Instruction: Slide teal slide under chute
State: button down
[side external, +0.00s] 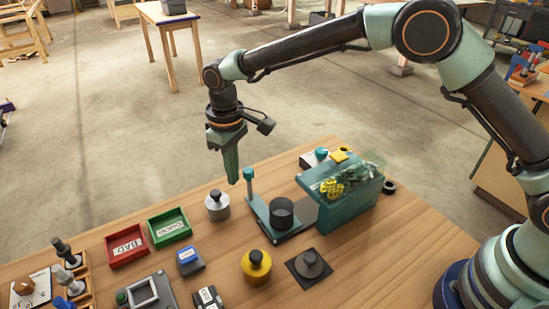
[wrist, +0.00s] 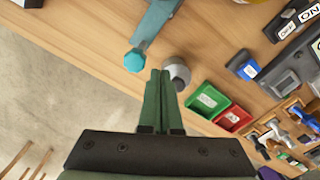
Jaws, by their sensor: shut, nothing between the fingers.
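The teal slide (side external: 262,219) lies on the table in the side external view, with a dark round cup (side external: 281,213) on it and an upright post at its left end. The post's teal knob (side external: 249,172) also shows in the wrist view (wrist: 133,61). The chute (side external: 345,208) is a teal block with a clear top holding yellow pieces, just right of the slide. The cup is outside it, to its left. My gripper (side external: 233,182) is shut and empty, pointing down above the table, left of the post and apart from it. Its fingers also show in the wrist view (wrist: 160,75).
A silver knobbed weight (side external: 217,205) stands close by my gripper. Green (side external: 169,225) and red (side external: 127,246) labelled trays lie to the left. A yellow knobbed weight (side external: 257,266) and a dark one (side external: 310,263) stand in front of the slide.

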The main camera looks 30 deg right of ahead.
jog(key=d, duration=1.2)
dwell(2.9)
jog(key=shift+a, duration=0.6)
jog(key=shift+r, duration=3)
jog(key=shift+r, duration=0.1)
